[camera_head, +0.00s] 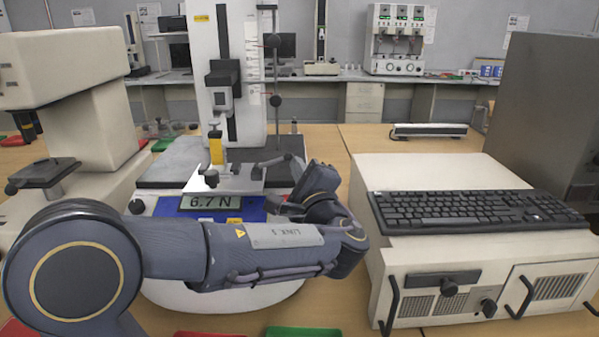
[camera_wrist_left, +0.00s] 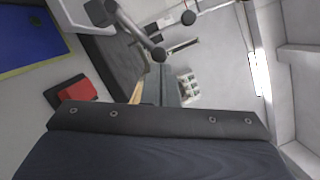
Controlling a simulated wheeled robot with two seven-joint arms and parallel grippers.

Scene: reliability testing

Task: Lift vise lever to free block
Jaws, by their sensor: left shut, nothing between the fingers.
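The test stand (camera_head: 240,70) rises behind my left arm, with a display reading 6.7 N on its blue base front. A yellow piece (camera_head: 216,150) is upright below the gauge, above a small grey vise-like fixture (camera_head: 232,180). I cannot make out a separate block clamped there. My left gripper (camera_head: 268,163) is shut and empty at the right side of this fixture, its fingers pointing left. I cannot tell whether it touches a lever. In the left wrist view, a dark rod with a round knob (camera_wrist_left: 158,53) is close to the shut fingertips (camera_wrist_left: 163,72). My right gripper is out of view.
A beige computer case (camera_head: 450,235) with a black keyboard (camera_head: 470,208) on it stands at right. A beige machine (camera_head: 75,95) stands at left. Red and green trays lie at the front edge. A narrow strip of wooden table (camera_head: 325,140) is clear behind.

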